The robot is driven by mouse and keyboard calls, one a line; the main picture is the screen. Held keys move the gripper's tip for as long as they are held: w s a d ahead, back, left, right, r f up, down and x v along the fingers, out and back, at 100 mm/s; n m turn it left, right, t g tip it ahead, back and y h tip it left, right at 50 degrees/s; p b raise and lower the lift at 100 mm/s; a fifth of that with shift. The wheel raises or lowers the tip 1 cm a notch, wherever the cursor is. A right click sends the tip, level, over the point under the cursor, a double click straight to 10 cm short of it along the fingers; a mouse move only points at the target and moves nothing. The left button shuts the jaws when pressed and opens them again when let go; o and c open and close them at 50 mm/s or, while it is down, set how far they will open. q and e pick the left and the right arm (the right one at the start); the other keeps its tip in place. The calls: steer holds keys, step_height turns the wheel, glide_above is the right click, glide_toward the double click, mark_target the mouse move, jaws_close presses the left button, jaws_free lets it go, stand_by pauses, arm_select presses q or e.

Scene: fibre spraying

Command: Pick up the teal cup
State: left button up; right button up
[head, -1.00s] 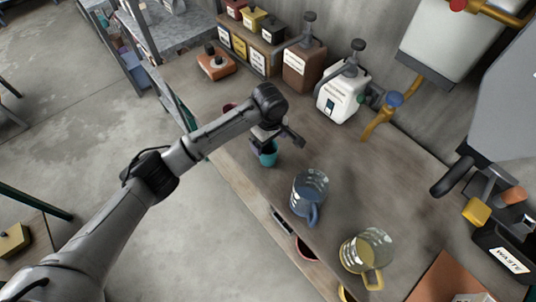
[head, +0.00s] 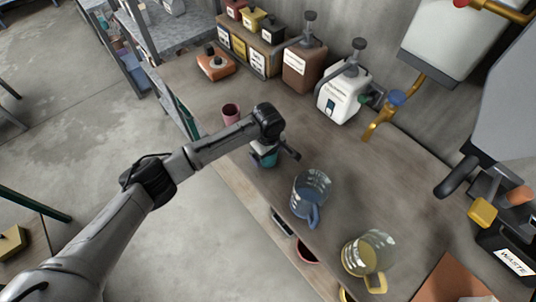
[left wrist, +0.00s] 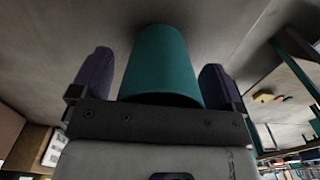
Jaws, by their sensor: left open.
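The teal cup (head: 264,159) stands on the workbench in the head view, partly hidden under my left wrist. In the left wrist view the cup (left wrist: 160,62) fills the middle. My left gripper (head: 270,150) is over the cup in the head view. In the left wrist view its two dark fingers (left wrist: 158,80) are on either side of the cup. A narrow gap shows beside each finger, so the gripper is open around the cup. My right gripper is in neither view.
A blue-tinted jug (head: 309,190) and a yellow-tinted jug (head: 367,254) stand to the right. A white dispenser (head: 341,100) and a brown one (head: 303,68) line the back. The bench middle is clear.

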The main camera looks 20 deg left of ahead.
arm_select(q)
steer(key=c, duration=0.9)
steer(key=shift+r, duration=0.2)
steer(key=shift+c, duration=0.2)
